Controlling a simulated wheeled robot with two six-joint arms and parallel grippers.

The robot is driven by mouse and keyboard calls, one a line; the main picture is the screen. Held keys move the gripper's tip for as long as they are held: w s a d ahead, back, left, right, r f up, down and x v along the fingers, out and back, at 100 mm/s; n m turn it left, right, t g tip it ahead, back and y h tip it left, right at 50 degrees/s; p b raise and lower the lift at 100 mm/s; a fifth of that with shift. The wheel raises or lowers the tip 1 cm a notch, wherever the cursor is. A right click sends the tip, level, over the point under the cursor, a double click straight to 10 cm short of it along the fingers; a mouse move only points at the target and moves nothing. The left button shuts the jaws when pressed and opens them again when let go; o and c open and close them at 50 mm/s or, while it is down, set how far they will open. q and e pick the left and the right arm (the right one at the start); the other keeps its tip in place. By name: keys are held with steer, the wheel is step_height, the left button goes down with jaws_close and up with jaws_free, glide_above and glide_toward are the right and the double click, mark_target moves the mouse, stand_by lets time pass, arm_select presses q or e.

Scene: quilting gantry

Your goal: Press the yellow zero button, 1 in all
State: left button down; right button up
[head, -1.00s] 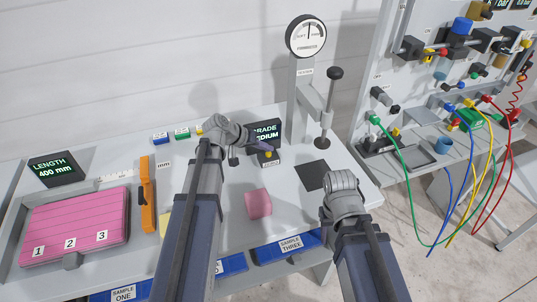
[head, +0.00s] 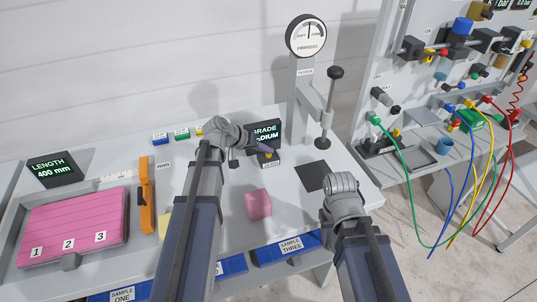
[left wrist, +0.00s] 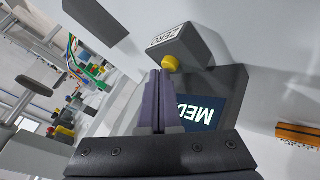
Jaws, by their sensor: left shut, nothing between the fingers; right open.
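The yellow zero button (left wrist: 170,62) sits on a small grey box labelled ZERO (left wrist: 183,43) in the left wrist view. In the head view the button (head: 268,155) shows small at the tip of my left gripper (head: 264,148), below the grade display. My left gripper's fingers (left wrist: 157,73) are shut and empty, with their tips right beside the button. I cannot tell whether they touch it. My right arm stands at the lower right in the head view; its gripper fingers are hidden.
The grade display (head: 266,132) stands close behind the button. A tester with a dial (head: 306,36) rises behind the bench to the right. A pink foam block (head: 258,204), an orange-handled tool (head: 147,195) and blue bins (head: 286,249) are nearby.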

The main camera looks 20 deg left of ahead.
arm_select(q)
steer(key=shift+f, duration=0.25)
steer(key=shift+r, duration=0.1)
stand_by(0.3)
steer(key=shift+r+p, duration=0.8)
steer(key=shift+r, duration=0.1)
step_height(320, 180, up, 5)
steer(key=p, duration=0.5)
stand_by(0.5)
